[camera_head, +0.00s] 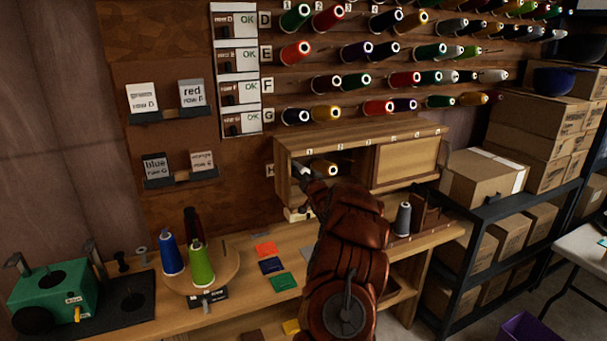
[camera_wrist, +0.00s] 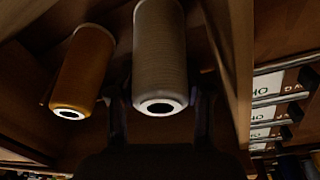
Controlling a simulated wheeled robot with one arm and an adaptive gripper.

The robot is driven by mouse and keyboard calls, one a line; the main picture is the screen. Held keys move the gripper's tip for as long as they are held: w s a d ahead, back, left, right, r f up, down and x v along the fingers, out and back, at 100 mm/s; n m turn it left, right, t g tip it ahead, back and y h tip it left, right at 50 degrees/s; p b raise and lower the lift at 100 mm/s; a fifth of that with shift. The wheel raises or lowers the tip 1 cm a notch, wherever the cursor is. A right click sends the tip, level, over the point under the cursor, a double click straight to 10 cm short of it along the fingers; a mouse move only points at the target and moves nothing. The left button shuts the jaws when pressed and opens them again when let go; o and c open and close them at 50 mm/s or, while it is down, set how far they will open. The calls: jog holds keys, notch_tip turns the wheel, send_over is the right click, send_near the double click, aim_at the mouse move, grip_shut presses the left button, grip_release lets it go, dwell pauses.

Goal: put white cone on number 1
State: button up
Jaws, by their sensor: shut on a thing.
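The white cone (camera_wrist: 160,50), pale grey-white in the dim light, stands out in the wrist view between the two fingers of my gripper (camera_wrist: 160,112). The gripper is shut on it inside the open left part of the wooden cabinet in row H. In the head view my gripper (camera_head: 306,176) is at the cabinet's left end, and my arm hides most of the cone. A small label 1 (camera_head: 311,150) is on the cabinet's upper edge, close above the gripper. I cannot tell whether the cone rests on a peg.
An orange-yellow cone (camera_head: 326,170) sits close beside the white one, also in the wrist view (camera_wrist: 80,70). The cabinet's side wall (camera_wrist: 238,70) is close on the other side. A wooden door panel (camera_head: 405,163) covers the cabinet's right part. A grey cone (camera_head: 403,219) stands on the bench.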

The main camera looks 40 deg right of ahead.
jog(key=shift+a+f, duration=0.15)
jog(key=shift+f, duration=0.25)
dwell(0.5)
jog(key=o, duration=1.4)
jog(key=shift+o, duration=0.2)
